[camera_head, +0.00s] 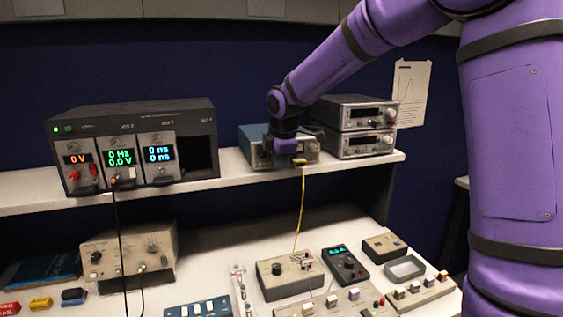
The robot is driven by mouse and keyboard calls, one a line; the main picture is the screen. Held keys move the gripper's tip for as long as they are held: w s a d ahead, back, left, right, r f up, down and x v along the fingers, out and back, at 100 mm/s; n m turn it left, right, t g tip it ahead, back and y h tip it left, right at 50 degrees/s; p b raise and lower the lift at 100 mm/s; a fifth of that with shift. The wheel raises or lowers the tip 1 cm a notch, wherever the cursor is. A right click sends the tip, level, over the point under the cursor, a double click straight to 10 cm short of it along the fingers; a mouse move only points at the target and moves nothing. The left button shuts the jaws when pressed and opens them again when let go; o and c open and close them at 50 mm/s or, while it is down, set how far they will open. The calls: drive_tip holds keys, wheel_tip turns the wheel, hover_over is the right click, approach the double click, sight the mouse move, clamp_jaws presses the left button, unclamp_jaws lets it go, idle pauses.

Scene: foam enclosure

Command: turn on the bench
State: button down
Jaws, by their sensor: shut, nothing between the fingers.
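The bench has a white shelf (222,181) above a white worktop (205,276). A dark instrument rack (130,120) stands on the shelf at left, with a small green light and lit displays: red "0V", green "0 Hz 0.0V" and blue "0 ns 0 ns". A blue-grey instrument (254,141) stands right of it. My gripper (287,150) is shut and empty, directly in front of that instrument's face and hiding much of it. I cannot tell whether it touches. A yellow cable (301,205) hangs from a plug just below my gripper.
Two stacked grey instruments (360,144) stand right of my gripper. Below are a beige unit (130,255), a grey box (290,275), a dark handheld meter (345,264) with a lit display, and a grey tray (405,268). A black cable (117,225) hangs from the rack.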

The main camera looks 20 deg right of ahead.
idle(0.3)
drive_tip(key=shift+w+f, duration=0.15)
drive_tip(key=shift+w, duration=0.1)
drive_tip(key=shift+r, duration=0.2)
drive_tip(key=shift+r, duration=0.7)
drive_tip(key=shift+s, duration=0.1)
